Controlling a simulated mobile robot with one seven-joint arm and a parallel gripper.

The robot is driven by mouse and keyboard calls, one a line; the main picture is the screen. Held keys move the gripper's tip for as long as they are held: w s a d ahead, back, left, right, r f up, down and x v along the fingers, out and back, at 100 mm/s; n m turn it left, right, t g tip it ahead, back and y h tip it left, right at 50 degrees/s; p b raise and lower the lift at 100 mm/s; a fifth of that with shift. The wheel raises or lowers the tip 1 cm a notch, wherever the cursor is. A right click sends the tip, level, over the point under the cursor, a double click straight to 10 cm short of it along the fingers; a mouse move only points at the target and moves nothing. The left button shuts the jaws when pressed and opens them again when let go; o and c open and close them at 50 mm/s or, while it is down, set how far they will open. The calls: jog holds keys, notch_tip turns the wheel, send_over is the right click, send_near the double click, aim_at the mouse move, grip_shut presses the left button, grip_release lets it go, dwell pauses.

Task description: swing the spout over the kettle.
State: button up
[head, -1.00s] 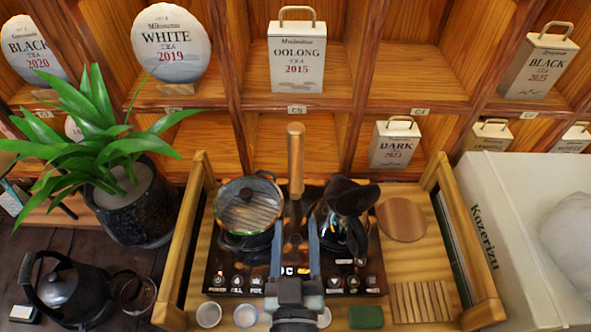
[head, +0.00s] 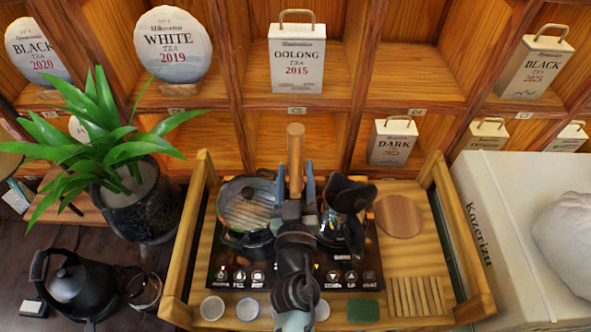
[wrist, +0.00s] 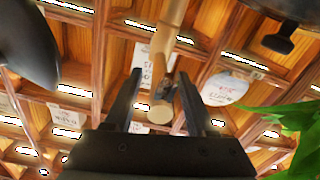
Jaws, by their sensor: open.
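The spout (head: 295,160) is a wooden column with a dark metal lower part, standing at the back of the black hob between two vessels. A black kettle (head: 345,195) stands on the right burner, to the right of the spout. A glass-lidded pot (head: 247,208) sits on the left burner. My gripper (head: 296,178) is open at the spout, one finger on each side of it in the head view. In the wrist view the spout (wrist: 168,40) shows between and beyond the open fingers (wrist: 158,88). Whether a finger touches it I cannot tell. My arm hides the spout's lower part.
A wooden tray (head: 182,255) with raised sides surrounds the hob. Small cups (head: 212,308), a green block (head: 363,311) and a slatted rest (head: 417,297) line its front. Another black kettle (head: 75,285) and a potted plant (head: 135,200) stand left. A white box (head: 515,240) stands right.

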jog(key=shift+w, duration=0.2)
grip_shut()
dwell(1.4)
